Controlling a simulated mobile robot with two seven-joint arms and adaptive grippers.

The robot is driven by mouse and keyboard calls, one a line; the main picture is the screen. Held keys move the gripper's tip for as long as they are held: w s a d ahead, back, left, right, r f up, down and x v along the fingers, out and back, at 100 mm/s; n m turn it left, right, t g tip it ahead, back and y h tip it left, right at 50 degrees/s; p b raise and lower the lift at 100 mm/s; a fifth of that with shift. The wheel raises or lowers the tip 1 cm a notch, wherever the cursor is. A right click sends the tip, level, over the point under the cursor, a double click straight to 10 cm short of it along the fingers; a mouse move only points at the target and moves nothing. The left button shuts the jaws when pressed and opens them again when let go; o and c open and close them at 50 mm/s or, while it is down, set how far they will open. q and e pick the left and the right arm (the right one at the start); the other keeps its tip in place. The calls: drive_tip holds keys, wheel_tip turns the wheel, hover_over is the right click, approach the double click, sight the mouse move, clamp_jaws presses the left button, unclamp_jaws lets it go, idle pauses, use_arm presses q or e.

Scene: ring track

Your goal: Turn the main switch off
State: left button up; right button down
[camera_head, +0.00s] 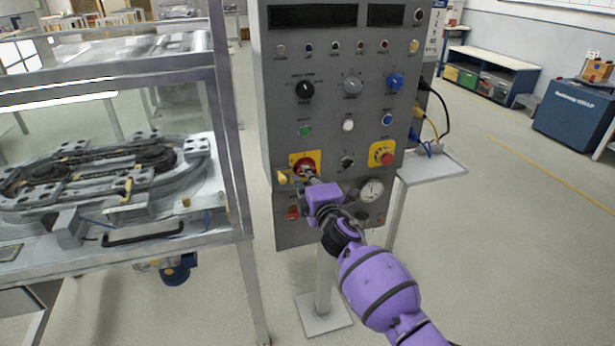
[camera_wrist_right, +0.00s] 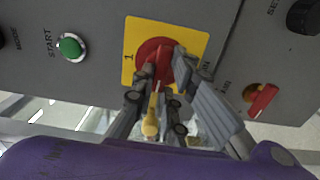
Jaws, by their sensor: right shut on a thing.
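The main switch (camera_head: 299,160) is a red rotary handle on a yellow square plate, low on the left of the grey control panel. It also shows in the right wrist view (camera_wrist_right: 158,52), with a "1" marked on the plate. My right gripper (camera_head: 309,175) reaches it from the lower right. In the wrist view its two fingers (camera_wrist_right: 163,80) stand on either side of the red handle and are shut on it. The fingers partly hide the handle and the plate's lower markings. My left gripper is not in view.
A yellow tag-like piece (camera_head: 282,177) hangs beside the switch. A green start button (camera_head: 304,131) is above it, a red emergency button (camera_head: 382,153) to the right, a gauge (camera_head: 371,190) lower right. A framed track table (camera_head: 230,130) stands left; a small shelf (camera_head: 435,166) juts out right.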

idle(0.6)
drive_tip(key=c, duration=1.8)
unclamp_jaws()
drive_tip(key=shift+o, duration=0.2)
drive_tip(key=shift+s, duration=0.1)
drive_tip(key=v, duration=1.2)
